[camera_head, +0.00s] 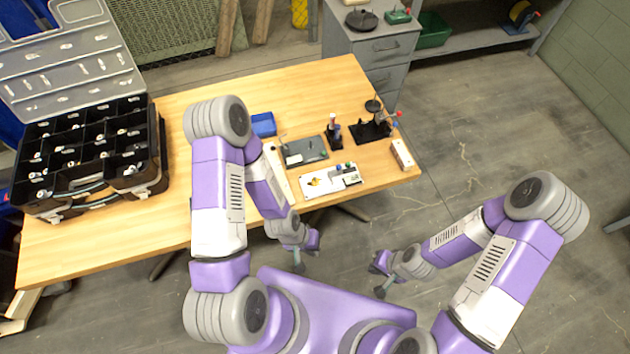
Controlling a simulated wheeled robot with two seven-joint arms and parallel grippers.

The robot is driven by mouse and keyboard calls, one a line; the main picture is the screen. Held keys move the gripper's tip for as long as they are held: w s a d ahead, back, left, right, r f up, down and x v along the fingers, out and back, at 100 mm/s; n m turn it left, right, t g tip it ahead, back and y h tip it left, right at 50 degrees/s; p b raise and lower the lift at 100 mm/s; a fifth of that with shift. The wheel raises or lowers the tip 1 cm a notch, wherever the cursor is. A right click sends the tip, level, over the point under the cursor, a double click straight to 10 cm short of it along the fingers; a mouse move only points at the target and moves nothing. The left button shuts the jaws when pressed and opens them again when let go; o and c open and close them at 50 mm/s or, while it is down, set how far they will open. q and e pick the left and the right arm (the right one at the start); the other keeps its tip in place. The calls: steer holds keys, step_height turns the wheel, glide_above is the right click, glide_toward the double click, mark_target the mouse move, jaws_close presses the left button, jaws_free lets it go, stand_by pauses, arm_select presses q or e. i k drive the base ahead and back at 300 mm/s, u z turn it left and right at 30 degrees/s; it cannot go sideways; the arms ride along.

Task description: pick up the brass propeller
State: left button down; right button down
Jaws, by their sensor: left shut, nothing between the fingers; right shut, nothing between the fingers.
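A small brass-coloured piece (315,182), which looks like the propeller, lies on a white plate (330,187) near the front right edge of the wooden table. My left gripper (298,267) hangs in front of the table edge, below the plate in the picture, apart from it. My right gripper (379,292) is lower and further right, over the floor, away from the table. Both grippers look shut and empty. The fingers are small in this view.
An open black compartment case (88,150) fills the table's left end. A blue bin (263,125), a dark grey tray (304,151) and black stands (370,131) stand behind the plate. A grey drawer cabinet (380,50) is behind the table. Bare wood lies left of my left arm.

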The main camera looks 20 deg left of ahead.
mark_target(313, 183)
steer(key=u, duration=3.4)
steer(key=k, duration=0.8)
steer(key=z, duration=1.2)
steer(key=i, duration=0.5)
